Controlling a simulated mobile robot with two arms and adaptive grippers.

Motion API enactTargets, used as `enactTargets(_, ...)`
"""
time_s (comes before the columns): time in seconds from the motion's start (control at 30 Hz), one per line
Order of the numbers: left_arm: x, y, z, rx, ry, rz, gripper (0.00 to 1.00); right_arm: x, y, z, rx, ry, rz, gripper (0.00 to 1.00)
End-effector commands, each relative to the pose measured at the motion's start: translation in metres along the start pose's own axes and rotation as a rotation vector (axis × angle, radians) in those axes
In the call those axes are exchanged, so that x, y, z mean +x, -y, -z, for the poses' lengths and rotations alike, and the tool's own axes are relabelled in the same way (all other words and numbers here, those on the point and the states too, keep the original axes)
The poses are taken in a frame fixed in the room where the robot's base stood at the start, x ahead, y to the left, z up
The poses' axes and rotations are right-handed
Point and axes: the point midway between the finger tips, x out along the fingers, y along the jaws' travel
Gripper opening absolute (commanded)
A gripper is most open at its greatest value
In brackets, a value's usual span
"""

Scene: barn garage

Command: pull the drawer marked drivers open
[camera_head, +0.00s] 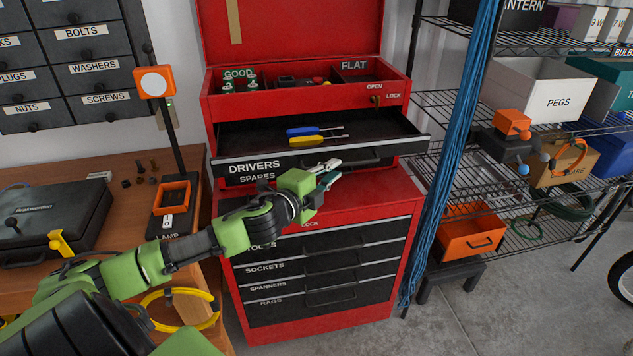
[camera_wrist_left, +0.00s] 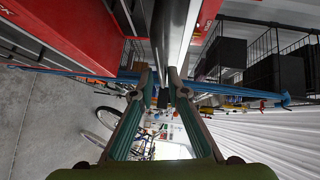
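The drawer marked DRIVERS (camera_head: 232,169) is in the red tool chest and stands out from it, its dark inside showing. A blue screwdriver (camera_head: 301,131) and a yellow screwdriver (camera_head: 305,141) lie in it. Its dark bar handle (camera_head: 366,160) is at the right half of the front. My left gripper (camera_head: 331,172) is at the left end of this handle. In the left wrist view, the fingers (camera_wrist_left: 162,86) close in on both sides of a bar, which appears to be the handle. The exact contact is partly hidden. My right gripper is not in view.
The lower red cabinet (camera_head: 377,318) has several closed drawers. Blue cords (camera_head: 455,170) hang just right of the chest, before a wire shelf (camera_head: 437,103). A wooden bench (camera_head: 128,218) with a lamp (camera_head: 155,82) stands left. Grey floor (camera_head: 525,310) is clear at lower right.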

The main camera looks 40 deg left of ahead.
Motion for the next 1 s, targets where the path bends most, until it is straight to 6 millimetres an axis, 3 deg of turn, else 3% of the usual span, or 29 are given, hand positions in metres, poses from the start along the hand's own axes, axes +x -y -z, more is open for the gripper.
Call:
enactTargets(0.2,-0.035,-0.002,0.0,0.001,-0.001,-0.005,0.14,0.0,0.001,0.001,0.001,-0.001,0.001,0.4)
enactTargets(0.5,-0.069,-0.002,0.0,-0.001,0.0,-0.003,0.14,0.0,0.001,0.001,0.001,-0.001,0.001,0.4)
enactTargets(1.0,-0.079,0.0,0.0,-0.001,0.0,0.0,0.14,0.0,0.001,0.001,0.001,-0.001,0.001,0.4)
